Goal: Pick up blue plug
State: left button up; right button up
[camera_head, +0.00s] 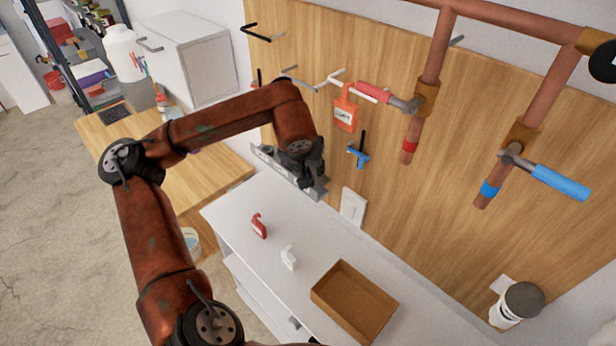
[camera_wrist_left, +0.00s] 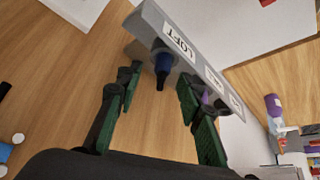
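A dark blue plug (camera_wrist_left: 162,66) sticks out of a grey strip (camera_wrist_left: 215,70) that carries white labels, one reading "LOFT". My left gripper (camera_wrist_left: 158,82) is open in the left wrist view, with one green-padded finger on each side of the plug's end. A gap shows on both sides, and the fingers do not visibly hold it. In the head view my left gripper (camera_head: 312,182) is at the grey strip (camera_head: 272,158), low against the wooden wall. The plug is hidden there behind the gripper. My right gripper is out of view.
A white counter (camera_head: 225,212) below holds a red item (camera_head: 259,226), a white item (camera_head: 289,257) and an open brown box (camera_head: 325,299). A red tag (camera_head: 346,112) and a blue item (camera_head: 358,155) hang on the wall. Copper pipes (camera_head: 434,50) with red and blue handles are at right.

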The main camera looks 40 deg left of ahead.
pick_arm(q)
jog(key=shift+w+a+f, duration=0.1)
jog(key=shift+w+f, duration=0.05)
jog(key=shift+f, duration=0.15)
jog(key=shift+r, duration=0.1)
jog(key=shift+c, duration=0.6)
grip_shut()
jog(key=shift+r, duration=0.1)
jog(key=shift+r, duration=0.25)
jog(key=r, duration=0.3)
jog(key=shift+s+r, duration=0.25)
jog(key=shift+s, duration=0.15)
jog(key=s+d+r, duration=0.2)
jog(key=s+r, duration=0.6)
jog(key=s, duration=0.5)
jog(key=shift+d+r+b, duration=0.25)
jog(key=shift+r+b, duration=0.15)
